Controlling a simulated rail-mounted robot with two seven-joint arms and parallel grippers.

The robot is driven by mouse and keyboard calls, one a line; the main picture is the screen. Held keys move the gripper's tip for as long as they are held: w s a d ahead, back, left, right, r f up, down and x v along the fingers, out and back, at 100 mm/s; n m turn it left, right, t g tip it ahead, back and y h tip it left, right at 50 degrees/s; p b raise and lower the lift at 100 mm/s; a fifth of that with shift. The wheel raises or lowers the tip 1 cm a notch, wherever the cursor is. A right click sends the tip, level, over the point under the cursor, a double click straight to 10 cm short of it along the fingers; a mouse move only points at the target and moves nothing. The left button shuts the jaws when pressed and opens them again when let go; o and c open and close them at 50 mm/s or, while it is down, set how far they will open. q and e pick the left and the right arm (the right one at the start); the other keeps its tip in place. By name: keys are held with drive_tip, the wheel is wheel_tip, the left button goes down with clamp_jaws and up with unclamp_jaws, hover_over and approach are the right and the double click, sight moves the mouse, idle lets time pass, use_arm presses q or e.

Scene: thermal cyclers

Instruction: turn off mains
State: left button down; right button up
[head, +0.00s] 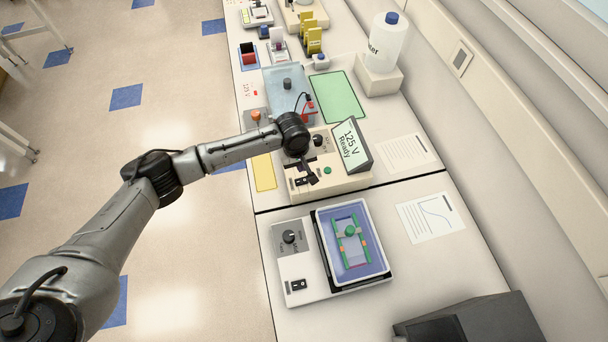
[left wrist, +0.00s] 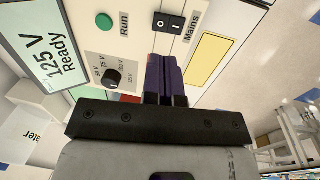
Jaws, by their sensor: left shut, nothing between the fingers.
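The power supply (head: 342,183) is a cream box with a tilted screen (head: 351,143) reading "125 V Ready". In the left wrist view, its black rocker switch (left wrist: 168,22), labelled Mains, carries I and O marks; I cannot tell which side is pressed. The switch also shows in the head view (head: 301,182), beside my left gripper (head: 310,177). In the left wrist view, my left gripper's dark purple fingers (left wrist: 164,62) are shut and empty, just short of the switch. I cannot tell whether they touch the panel. My right gripper is not in view.
A green Run button (left wrist: 104,20) and a voltage knob (left wrist: 112,78) are on the same panel. A rocker device with a blue tray (head: 325,245) stands nearer. A water bottle (head: 386,45) and a green mat (head: 338,97) lie farther back.

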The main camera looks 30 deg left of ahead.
sight(301, 181)
use_arm(q)
drive_tip(key=f, duration=0.8)
drive_tip(key=shift+w+d, duration=0.35)
drive_tip(key=shift+r+p, duration=0.1)
drive_tip(key=shift+p, duration=0.25)
drive_tip(key=shift+w+d+f+p, duration=0.1)
drive_tip(key=shift+d+f+p, duration=0.1)
drive_tip(key=shift+p, duration=0.25)
drive_tip(key=shift+a, duration=0.1)
drive_tip(key=shift+s+a+r+p, duration=0.15)
drive_tip(key=shift+s+a+p, duration=0.15)
drive_tip(key=shift+p, duration=0.15)
drive_tip(key=shift+s+a+p, duration=0.25)
drive_tip(key=shift+a+p, duration=0.05)
drive_tip(key=shift+p, duration=0.25)
